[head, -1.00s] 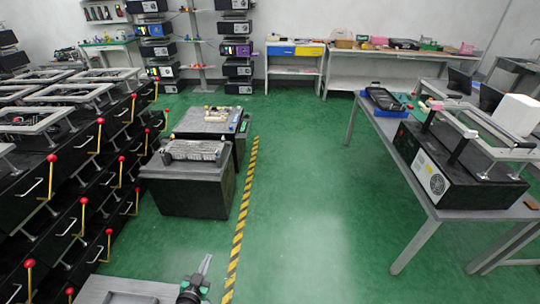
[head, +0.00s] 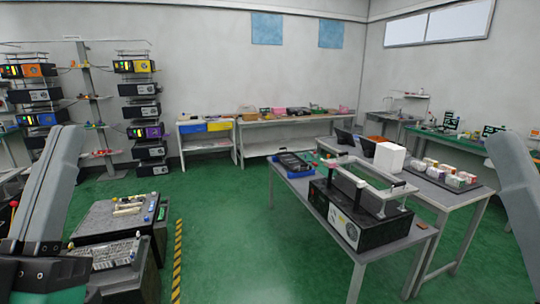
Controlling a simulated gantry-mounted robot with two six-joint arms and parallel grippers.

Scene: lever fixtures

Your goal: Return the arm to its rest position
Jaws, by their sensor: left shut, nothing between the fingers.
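My left arm (head: 50,190) stands raised at the left edge, its grey link upright and a dark joint at the bottom left corner.
Another black box (head: 105,222) stands at the left. Green floor (head: 235,240) is clear between.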

